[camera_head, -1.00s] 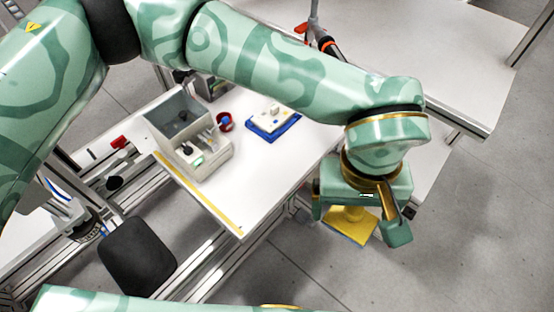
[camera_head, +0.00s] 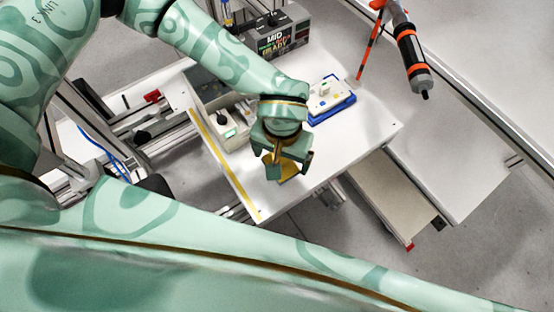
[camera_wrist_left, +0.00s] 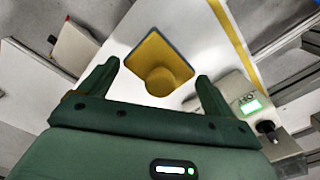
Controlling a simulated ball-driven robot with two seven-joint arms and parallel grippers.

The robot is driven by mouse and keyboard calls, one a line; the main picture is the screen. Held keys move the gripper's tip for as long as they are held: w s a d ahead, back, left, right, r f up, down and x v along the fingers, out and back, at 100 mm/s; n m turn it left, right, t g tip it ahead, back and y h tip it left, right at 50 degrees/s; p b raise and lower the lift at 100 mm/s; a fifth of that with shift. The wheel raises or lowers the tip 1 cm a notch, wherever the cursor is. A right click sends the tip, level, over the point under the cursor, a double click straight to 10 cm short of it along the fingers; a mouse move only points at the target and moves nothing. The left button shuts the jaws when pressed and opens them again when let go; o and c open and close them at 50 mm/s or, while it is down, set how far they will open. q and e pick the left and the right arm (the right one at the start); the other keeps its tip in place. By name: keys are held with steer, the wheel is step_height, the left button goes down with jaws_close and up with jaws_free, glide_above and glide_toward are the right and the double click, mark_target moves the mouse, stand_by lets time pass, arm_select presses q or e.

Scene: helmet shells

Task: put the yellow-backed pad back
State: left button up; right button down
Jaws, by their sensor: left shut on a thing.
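The yellow-backed pad (camera_head: 289,172) is a flat yellow square with a dark bluish edge and a round yellow knob, seen in the left wrist view (camera_wrist_left: 150,48). My left gripper (camera_head: 289,167) is shut on it, with its fingers on either side of the knob in the left wrist view (camera_wrist_left: 158,72). The pad is over the white table (camera_head: 365,130), near its front edge. I cannot tell whether it touches the table. The pad's underside is hidden. My right gripper is not in view.
A blue tray (camera_head: 346,104) with a white block stands behind the gripper. A grey device with a green display (camera_head: 231,132) is to the left. A dark box with lettering (camera_head: 284,40) stands at the back. An orange-and-black tool (camera_head: 411,55) hangs at the upper right. The table's right part is clear.

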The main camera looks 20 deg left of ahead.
arm_select(q)
steer(key=shift+w+a+f, duration=0.15)
steer(key=shift+a+f, duration=0.25)
steer(key=shift+f, duration=0.15)
steer(key=f, duration=0.2)
steer(key=shift+a+f+b, duration=0.25)
steer(key=shift+f+b, duration=0.1)
steer(key=shift+f, duration=0.4)
steer(key=shift+c, duration=0.3)
steer(key=o, duration=0.7)
step_height(320, 180, up, 12)
steer(key=shift+d+r+p, duration=0.1)
steer(key=shift+p, duration=0.95)
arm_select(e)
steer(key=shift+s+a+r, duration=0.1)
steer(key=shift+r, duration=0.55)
